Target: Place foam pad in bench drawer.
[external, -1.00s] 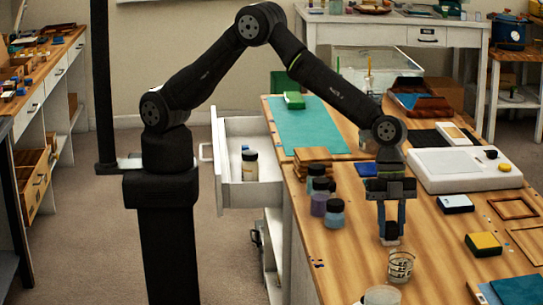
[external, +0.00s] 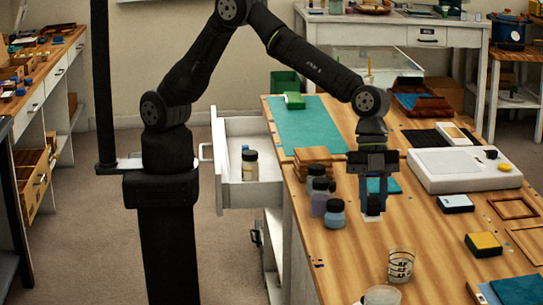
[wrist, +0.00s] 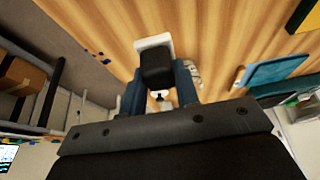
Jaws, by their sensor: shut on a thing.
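My gripper (external: 373,203) is above the wooden bench, pointing down, just right of several jars. It is shut on a small dark block with a white lower part, seemingly the foam pad (external: 373,206). In the wrist view the dark block (wrist: 156,66) sits between the blue-grey fingers, with a white part beyond it. The bench drawer (external: 236,197) is white and pulled open at the bench's left side. A jar with a dark lid (external: 250,165) and a small blue item stand inside it, with bare space around them.
Jars, including a blue one (external: 335,214), stand between my gripper and the drawer, beside stacked wooden pieces (external: 313,156). A measuring cup (external: 401,265) stands in front.

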